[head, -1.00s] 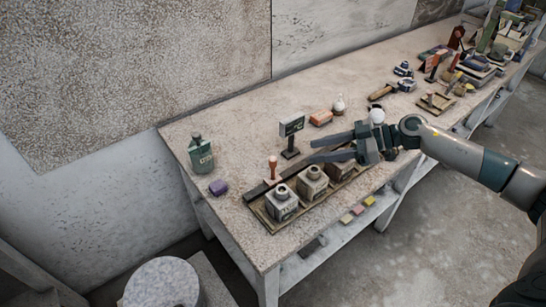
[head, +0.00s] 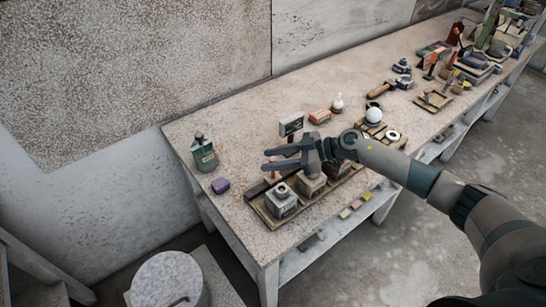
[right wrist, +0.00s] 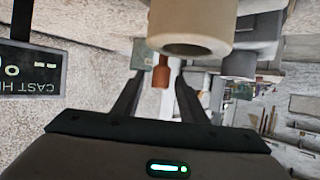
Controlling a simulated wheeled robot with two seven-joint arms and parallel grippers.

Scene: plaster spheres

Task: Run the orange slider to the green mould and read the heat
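The orange slider's knob (right wrist: 161,72) shows between the fingertips in the right wrist view, standing beyond them; whether they touch it is unclear. In the head view the slider (head: 275,172) is largely hidden by my right gripper (head: 266,160), which is open and points left over the row of moulds. Grey block moulds with round necks sit in a wooden tray (head: 262,213): a left mould (head: 283,204), a middle mould (head: 310,187) and a right one partly hidden by the gripper. I see no clear green on them. The heat display (head: 291,124) stands behind; its face (right wrist: 30,70) is cut off. My left gripper is not in view.
An orange block (head: 320,117), a white flask (head: 337,104) and a white sphere (head: 374,115) lie behind my right arm. Tools crowd the far right.

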